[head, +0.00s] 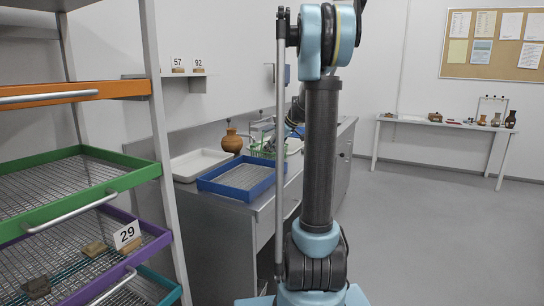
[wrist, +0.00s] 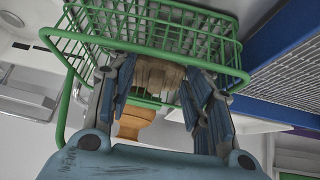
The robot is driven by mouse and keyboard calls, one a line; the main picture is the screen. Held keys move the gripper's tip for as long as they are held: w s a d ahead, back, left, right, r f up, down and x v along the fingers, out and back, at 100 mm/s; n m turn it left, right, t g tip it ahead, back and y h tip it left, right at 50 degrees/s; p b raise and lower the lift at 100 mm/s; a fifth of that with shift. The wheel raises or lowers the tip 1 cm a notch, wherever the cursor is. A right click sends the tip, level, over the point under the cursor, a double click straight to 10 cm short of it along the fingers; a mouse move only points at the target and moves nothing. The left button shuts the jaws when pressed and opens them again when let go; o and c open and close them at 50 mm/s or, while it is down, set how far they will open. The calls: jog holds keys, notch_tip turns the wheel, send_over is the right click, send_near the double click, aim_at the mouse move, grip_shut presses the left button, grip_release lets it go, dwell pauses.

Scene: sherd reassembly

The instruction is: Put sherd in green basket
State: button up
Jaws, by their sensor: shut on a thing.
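The sherd (wrist: 158,77), a tan-brown piece, is between the fingertips of my gripper (wrist: 158,86) in the wrist view. The gripper is shut on it. The green wire basket (wrist: 92,41) is close to the fingertips, and its wires lie around and behind the sherd in that view. I cannot tell whether the sherd is inside the basket or above it. In the head view the green basket (head: 264,150) stands on the counter, partly hidden by my arm. The sherd cannot be made out there.
A blue tray (head: 210,184) with a mesh bottom lies in front of the basket. A white tray (head: 200,164) and an orange-brown jar (head: 232,141) stand to its left. A shelf rack (head: 160,125) with coloured trays is at the left. Open floor (head: 440,220) lies to the right.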

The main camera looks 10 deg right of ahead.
jog(key=shift+a+g+h, duration=0.1)
jog(key=shift+g+h, duration=0.3)
jog(key=shift+r+g+h, duration=0.1)
jog(key=shift+g+h, duration=0.3)
grip_shut()
jog(key=shift+w, duration=0.1)
jog(key=shift+f, duration=1.4)
jog(key=o, duration=1.2)
grip_release()
jog(key=shift+c, duration=0.2)
jog(key=shift+h, duration=0.3)
